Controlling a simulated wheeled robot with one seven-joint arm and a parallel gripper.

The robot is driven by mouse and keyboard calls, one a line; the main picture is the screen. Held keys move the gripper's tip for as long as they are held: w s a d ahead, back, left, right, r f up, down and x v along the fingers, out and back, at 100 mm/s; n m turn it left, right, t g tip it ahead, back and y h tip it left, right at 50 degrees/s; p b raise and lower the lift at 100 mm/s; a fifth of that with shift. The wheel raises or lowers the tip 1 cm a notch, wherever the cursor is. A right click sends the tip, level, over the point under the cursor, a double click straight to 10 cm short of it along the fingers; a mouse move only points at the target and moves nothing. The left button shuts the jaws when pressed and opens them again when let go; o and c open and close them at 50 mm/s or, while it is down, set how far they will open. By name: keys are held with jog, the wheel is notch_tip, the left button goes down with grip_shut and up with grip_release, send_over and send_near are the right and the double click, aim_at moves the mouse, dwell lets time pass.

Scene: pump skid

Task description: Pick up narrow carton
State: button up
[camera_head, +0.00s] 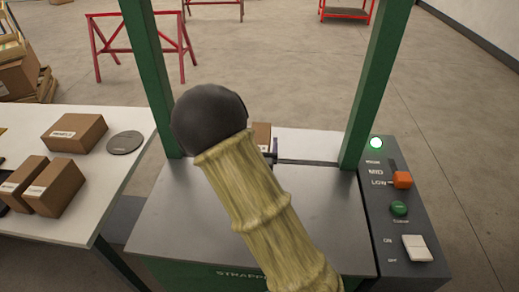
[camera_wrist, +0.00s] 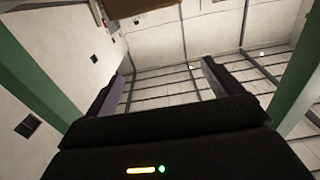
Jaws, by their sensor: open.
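Three brown cartons stand on the white table at left in the head view: one at the back (camera_head: 75,132) and two side by side in front, a left one (camera_head: 22,180) and a right one (camera_head: 54,188). Another small brown carton (camera_head: 262,134) shows in part behind my arm at the strapping machine. I cannot tell for sure which is the narrow carton. My gripper (camera_wrist: 163,84) is open in the wrist view, with nothing between its fingers. In the head view it is mostly hidden behind my arm. A brown edge (camera_wrist: 122,10) shows at the top of the wrist view.
The strapping machine (camera_head: 175,215) has green posts (camera_head: 378,75) on both sides. Its control panel (camera_head: 415,205) is at right with a lit green lamp. A grey disc (camera_head: 124,142) lies on the white table (camera_head: 95,220). Red trestles (camera_head: 140,45) stand behind on open floor.

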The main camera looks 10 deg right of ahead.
notch_tip(320, 180, down, 7)
jog(key=w, duration=0.1)
jog(key=shift+w+d, duration=0.25)
jog(key=shift+w, duration=0.05)
jog(key=p+x, duration=0.2)
jog(key=x, duration=0.4)
dwell(0.3)
dwell(0.4)
jog(key=c, duration=1.9)
jog(key=shift+r, duration=0.1)
